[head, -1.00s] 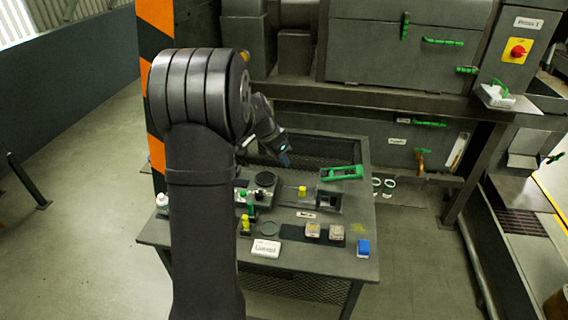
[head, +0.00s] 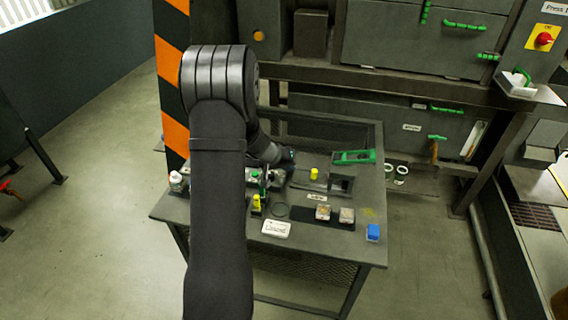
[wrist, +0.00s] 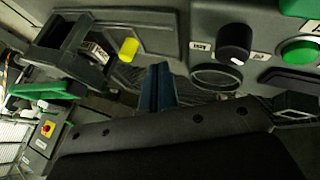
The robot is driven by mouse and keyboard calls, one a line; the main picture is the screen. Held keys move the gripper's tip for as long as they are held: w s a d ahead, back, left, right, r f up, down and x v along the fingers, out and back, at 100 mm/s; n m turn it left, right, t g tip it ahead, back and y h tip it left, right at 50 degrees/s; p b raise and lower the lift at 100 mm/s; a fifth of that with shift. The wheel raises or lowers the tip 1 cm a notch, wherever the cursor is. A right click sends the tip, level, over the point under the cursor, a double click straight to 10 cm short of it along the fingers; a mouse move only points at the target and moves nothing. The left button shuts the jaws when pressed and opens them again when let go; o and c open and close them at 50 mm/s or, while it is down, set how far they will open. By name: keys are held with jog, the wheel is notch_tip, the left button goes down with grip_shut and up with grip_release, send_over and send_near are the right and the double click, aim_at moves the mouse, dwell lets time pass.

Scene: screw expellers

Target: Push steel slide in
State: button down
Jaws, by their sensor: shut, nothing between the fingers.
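A dark grey box-like fixture (head: 342,184) with an opening stands on the table, right of my arm. It also shows at upper left in the wrist view (wrist: 62,42). A flat grey strip (wrist: 125,78) lies beside it, below a yellow cylinder (wrist: 128,48). I cannot tell for sure which of these parts is the steel slide. My gripper (wrist: 160,68) is shut and empty, its bluish fingers pointing toward the table panel, between the yellow cylinder and a dark ring. In the head view my gripper is partly hidden behind my own arm links.
In the wrist view a black knob (wrist: 235,40) and a green button (wrist: 300,50) stand to the right of the fingers.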

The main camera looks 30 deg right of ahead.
aim_at(313, 181)
jog(key=x, duration=0.3)
jog(key=shift+d+f, duration=0.1)
jog(key=shift+f, duration=0.1)
jog(key=d, duration=0.1)
jog(key=s+d, duration=0.1)
jog(key=d, duration=0.1)
jog(key=shift+s+f, duration=0.15)
jog(key=shift+s, duration=0.1)
jog(key=shift+s+d, duration=0.2)
jog(key=shift+d, duration=0.15)
jog(key=shift+s+d, duration=1.2)
jog(key=shift+s, duration=0.05)
